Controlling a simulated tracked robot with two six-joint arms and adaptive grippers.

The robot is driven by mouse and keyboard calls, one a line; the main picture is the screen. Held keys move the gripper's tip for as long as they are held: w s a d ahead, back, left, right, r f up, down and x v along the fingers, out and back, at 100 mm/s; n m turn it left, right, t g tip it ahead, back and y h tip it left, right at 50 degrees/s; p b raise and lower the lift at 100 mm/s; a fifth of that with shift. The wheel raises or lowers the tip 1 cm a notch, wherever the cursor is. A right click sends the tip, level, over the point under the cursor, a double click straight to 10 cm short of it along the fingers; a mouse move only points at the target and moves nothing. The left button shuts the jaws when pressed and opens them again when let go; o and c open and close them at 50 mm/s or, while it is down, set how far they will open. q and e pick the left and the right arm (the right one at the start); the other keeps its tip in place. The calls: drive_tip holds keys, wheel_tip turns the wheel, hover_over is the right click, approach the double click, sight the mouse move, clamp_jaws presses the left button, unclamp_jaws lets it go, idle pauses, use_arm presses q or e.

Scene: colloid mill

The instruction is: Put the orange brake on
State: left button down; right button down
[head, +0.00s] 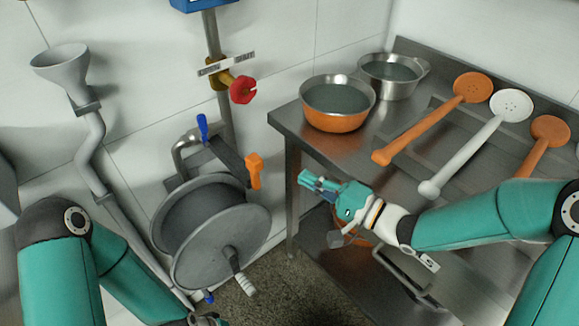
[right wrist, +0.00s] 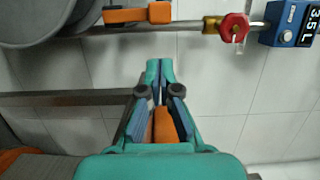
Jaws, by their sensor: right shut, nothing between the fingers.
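The orange brake (head: 254,170) is an upright orange handle on the frame of the grey hose reel (head: 222,232). It also shows as an orange bar at the top of the right wrist view (right wrist: 138,14). My right gripper (head: 306,180) is shut and empty, to the right of the brake and apart from it, by the table's front left corner. In the right wrist view its closed fingertips (right wrist: 160,72) point up toward the brake and reel. Something orange shows behind the fingers. Only a dark bit of my left gripper (head: 208,319) shows at the bottom edge.
A steel table (head: 290,122) stands at the right with an orange pot (head: 338,122), a steel pot (head: 390,88) and several ladles. A red valve knob (head: 243,90) is on the pipe above the reel. A grey funnel (head: 62,62) stands at left.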

sight(256, 174)
drive_tip(key=x, duration=0.9)
drive_tip(key=shift+w+a, duration=0.2)
drive_tip(key=shift+a, duration=0.05)
